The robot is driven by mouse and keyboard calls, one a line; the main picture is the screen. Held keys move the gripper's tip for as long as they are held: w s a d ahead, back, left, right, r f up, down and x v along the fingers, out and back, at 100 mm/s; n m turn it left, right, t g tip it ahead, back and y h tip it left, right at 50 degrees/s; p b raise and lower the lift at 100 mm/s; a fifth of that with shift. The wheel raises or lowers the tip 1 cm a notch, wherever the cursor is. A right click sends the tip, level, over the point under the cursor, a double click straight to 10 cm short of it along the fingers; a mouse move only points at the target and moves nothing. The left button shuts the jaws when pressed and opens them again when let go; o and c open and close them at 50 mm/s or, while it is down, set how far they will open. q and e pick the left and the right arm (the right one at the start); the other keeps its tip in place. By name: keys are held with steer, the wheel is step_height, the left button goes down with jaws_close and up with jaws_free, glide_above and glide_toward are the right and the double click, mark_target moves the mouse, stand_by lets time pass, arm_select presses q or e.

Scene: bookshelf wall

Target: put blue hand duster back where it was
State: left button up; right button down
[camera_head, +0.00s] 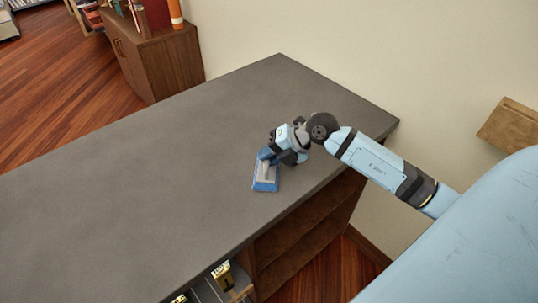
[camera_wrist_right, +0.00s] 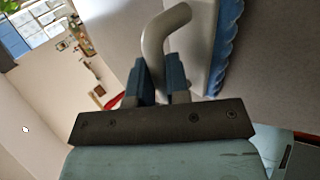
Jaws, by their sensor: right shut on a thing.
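The blue hand duster (camera_head: 266,179) is at the grey counter top in the head view, right of the counter's middle. It has a blue fringe and a pale body. My right gripper (camera_head: 272,155) is over its far end. In the right wrist view, the gripper (camera_wrist_right: 165,80) is shut on the duster's curved pale handle (camera_wrist_right: 160,35), and the blue fringe (camera_wrist_right: 228,40) shows at the upper right. I cannot tell whether the duster touches the counter. My left gripper is not in view.
The grey counter top (camera_head: 130,170) is otherwise bare. Open wooden shelves (camera_head: 300,225) lie under its front edge, with some items below. A wooden cabinet (camera_head: 160,60) stands beyond the far left edge. A pale wall (camera_head: 350,50) runs behind the counter.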

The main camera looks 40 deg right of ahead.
steer(key=c, duration=1.1)
jaws_free()
steer(key=v, duration=1.2)
steer(key=shift+b, duration=0.35)
